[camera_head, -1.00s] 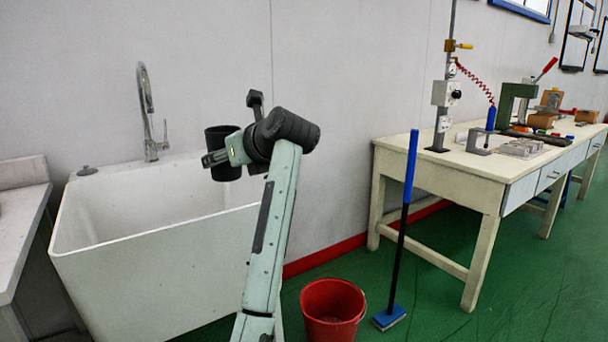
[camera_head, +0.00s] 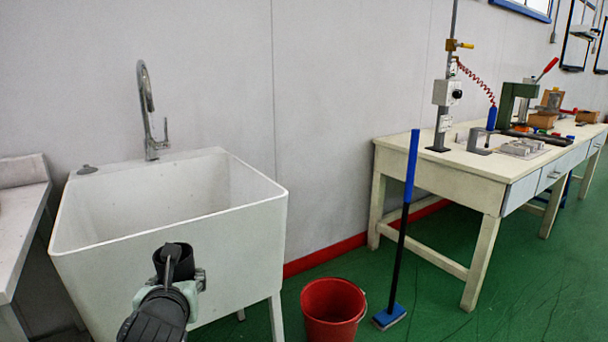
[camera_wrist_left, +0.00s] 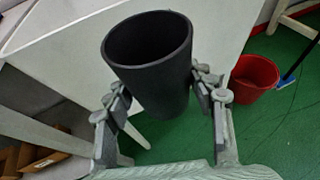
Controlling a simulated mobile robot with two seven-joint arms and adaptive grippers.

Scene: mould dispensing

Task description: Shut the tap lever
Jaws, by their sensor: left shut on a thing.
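The chrome tap (camera_head: 147,110) stands at the back rim of the white sink (camera_head: 262,215) in the head view. Its lever (camera_head: 166,131) points up on the right side of the spout. No water stream shows. My left gripper (camera_wrist_left: 162,92) is shut on a dark grey cup (camera_wrist_left: 150,75), with one finger on each side of it. The cup's mouth faces the wrist camera and its inside looks dark. In the head view the cup (camera_head: 183,268) is in front of the sink, partly hidden by my wrist, well away from the lever. My right gripper is out of view.
A red bucket (camera_head: 331,310) stands on the green floor right of the sink. A blue-handled broom (camera_head: 408,190) stands beside a workbench (camera_head: 440,167) with tools. A light counter (camera_head: 20,215) is at the far left.

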